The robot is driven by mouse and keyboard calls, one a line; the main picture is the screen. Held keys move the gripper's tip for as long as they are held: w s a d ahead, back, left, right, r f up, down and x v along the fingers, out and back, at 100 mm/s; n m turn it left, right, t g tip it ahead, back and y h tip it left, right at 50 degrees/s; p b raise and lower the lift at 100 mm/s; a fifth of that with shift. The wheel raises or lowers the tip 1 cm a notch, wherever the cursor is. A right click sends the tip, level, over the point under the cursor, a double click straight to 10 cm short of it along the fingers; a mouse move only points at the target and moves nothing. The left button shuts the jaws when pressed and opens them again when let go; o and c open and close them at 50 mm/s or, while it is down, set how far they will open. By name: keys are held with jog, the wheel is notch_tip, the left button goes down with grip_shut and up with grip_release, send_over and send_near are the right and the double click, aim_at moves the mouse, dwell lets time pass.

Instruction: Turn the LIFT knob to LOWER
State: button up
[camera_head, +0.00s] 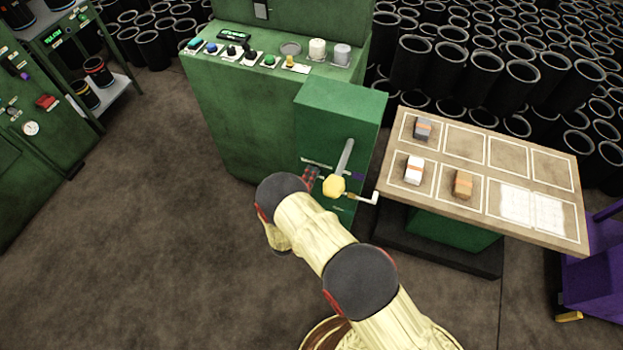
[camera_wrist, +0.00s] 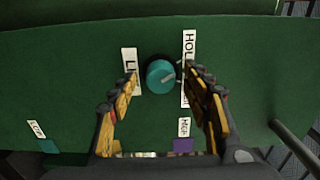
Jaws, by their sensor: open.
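A round teal knob (camera_wrist: 160,76) with a dark base sits on the green panel (camera_wrist: 70,70) in the wrist view. A light mark on its face points right, toward a white label (camera_wrist: 189,60) reading HOLD. A partly covered label (camera_wrist: 129,62) starting with LI stands to its left. My gripper (camera_wrist: 163,78) is open, one finger on each side of the knob; I cannot tell whether either finger touches it. In the head view my gripper (camera_head: 311,178) is at the front of the green machine (camera_head: 340,110), and the knob cannot be made out there.
A HIGH label (camera_wrist: 184,127) and a purple piece (camera_wrist: 182,146) lie below the knob. In the head view a grey lever (camera_head: 345,156), yellow knob (camera_head: 334,187) and crank handle (camera_head: 368,198) are close by. A wooden table (camera_head: 400,190) stands right.

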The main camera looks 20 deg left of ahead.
jog(key=shift+w, duration=0.25)
jog(key=shift+d, duration=0.1)
jog(key=shift+c, duration=0.7)
jog(key=c, duration=1.1)
